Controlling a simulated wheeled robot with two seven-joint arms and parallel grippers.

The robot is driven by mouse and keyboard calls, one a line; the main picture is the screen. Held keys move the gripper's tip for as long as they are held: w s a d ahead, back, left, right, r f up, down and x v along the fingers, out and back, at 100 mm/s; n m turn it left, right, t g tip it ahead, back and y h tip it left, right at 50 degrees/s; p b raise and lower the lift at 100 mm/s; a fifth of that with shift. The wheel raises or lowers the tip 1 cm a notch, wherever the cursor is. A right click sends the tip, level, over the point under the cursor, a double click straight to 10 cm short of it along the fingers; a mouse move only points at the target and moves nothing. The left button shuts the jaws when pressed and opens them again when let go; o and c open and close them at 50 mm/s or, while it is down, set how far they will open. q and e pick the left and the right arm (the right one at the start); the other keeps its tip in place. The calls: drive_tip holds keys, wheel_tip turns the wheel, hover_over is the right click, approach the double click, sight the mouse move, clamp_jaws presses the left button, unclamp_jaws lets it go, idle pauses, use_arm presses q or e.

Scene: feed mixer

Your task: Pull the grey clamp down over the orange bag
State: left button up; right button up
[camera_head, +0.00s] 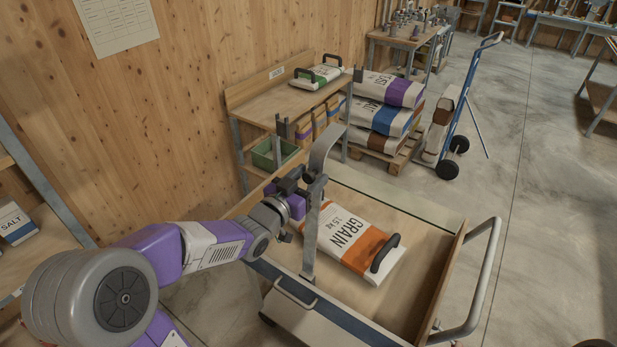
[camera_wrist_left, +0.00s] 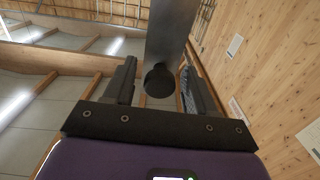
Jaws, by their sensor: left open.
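The orange bag (camera_head: 364,247), white with an orange band, a black handle and the word GRAIN, lies flat in the wooden cart (camera_head: 437,284). The grey clamp (camera_head: 325,147) stands raised at the cart's near left side, its curved metal arm pointing up, clear of the bag. My left gripper (camera_head: 300,190) is at the clamp's upright, by its dark knob. In the left wrist view my open fingers (camera_wrist_left: 158,82) stand on either side of the round black knob (camera_wrist_left: 159,81), with the grey clamp bar (camera_wrist_left: 170,30) behind it. Contact cannot be told. My right gripper is out of view.
The cart has a metal push handle (camera_head: 478,300) at its right. Behind it stand a wooden bench (camera_head: 268,106) with a green-banded bag (camera_head: 316,77), a green crate (camera_head: 272,154), a pallet of stacked bags (camera_head: 384,118) and a blue hand truck (camera_head: 464,100). Floor at right is clear.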

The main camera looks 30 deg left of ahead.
use_arm(q)
drive_tip(key=shift+c, duration=0.3)
clamp_jaws()
drive_tip(key=shift+w, duration=0.1)
